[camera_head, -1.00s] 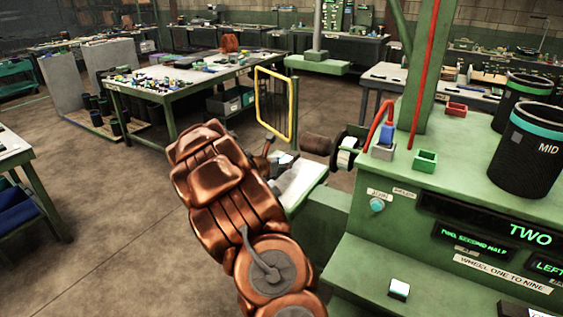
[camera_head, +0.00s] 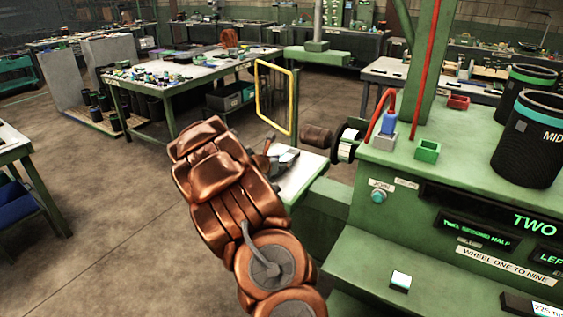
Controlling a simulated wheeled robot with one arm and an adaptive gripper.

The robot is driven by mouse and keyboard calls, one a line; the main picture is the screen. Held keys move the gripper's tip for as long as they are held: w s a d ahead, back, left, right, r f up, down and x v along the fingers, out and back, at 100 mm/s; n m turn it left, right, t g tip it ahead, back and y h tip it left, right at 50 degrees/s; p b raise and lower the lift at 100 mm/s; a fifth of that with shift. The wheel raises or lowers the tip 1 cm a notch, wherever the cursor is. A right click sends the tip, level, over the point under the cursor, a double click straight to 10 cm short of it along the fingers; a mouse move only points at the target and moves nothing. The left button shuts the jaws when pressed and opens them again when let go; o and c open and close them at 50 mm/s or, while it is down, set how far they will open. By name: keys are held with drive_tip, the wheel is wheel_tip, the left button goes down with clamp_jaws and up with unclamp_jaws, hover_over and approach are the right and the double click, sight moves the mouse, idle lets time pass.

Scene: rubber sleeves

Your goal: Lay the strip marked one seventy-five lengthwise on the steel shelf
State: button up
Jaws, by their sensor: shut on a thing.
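My copper-coloured arm reaches up the middle of the view, and its bulk hides most of my gripper. A small dark part of my gripper (camera_head: 265,154) shows just past the arm's right edge, over a pale shelf-like surface (camera_head: 304,175) on the green machine's left side. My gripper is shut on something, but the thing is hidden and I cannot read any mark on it. Small pale and grey shapes (camera_head: 284,153) show beside the gripper; I cannot tell what they are. No strip marked one seventy-five can be made out. I cannot tell whether the pale surface is the steel shelf.
A dark roller (camera_head: 317,138) and a wheel (camera_head: 345,147) stand right of the gripper. A yellow frame (camera_head: 292,103) rises behind. The green machine (camera_head: 420,200) fills the right, with black bins (camera_head: 528,143) on top. A label reading 225 (camera_head: 543,309) shows lower right.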

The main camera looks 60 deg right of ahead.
drive_tip(key=shift+f+b, duration=0.35)
drive_tip(key=shift+f, duration=0.15)
drive_tip(key=o, duration=1.2)
drive_tip(key=v, duration=1.1)
drive_tip(key=shift+a, duration=0.1)
drive_tip(key=shift+s+a+r, duration=0.1)
drive_tip(key=shift+a+r, duration=0.1)
drive_tip(key=shift+a, duration=0.2)
